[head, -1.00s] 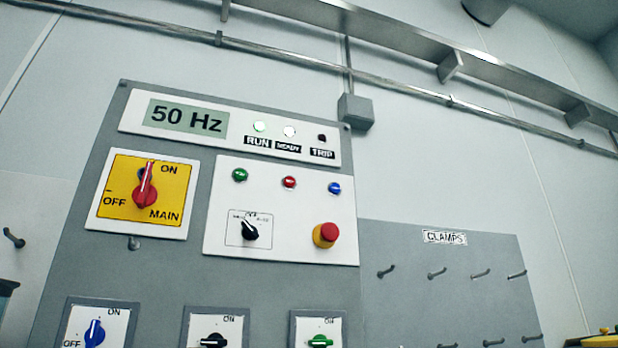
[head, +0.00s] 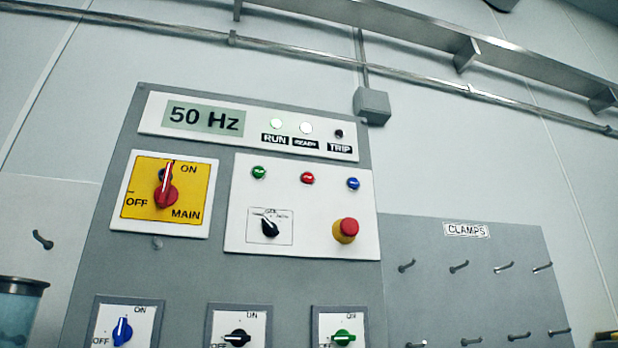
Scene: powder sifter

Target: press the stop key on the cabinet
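The grey cabinet (head: 190,268) faces me in the head view, left of centre. Its white button plate (head: 318,205) carries a green key (head: 259,173), a red key (head: 307,178) and a blue key (head: 353,184) in a row. The red key is the middle one; its small lettering is too blurred to read surely. Below are a black selector (head: 269,228) and a red mushroom button (head: 346,230) on a yellow collar. The display (head: 204,118) reads 50 Hz. The RUN lamp (head: 276,123) and READY lamp (head: 306,128) are lit; the TRIP lamp (head: 338,133) is dark. Neither gripper shows.
A yellow MAIN switch (head: 187,205) has its red handle turned to ON. Blue, black and green rotary switches sit below. A grey CLAMPS board (head: 480,290) with several protruding pegs is at right. A translucent container (head: 18,310) stands at the lower left.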

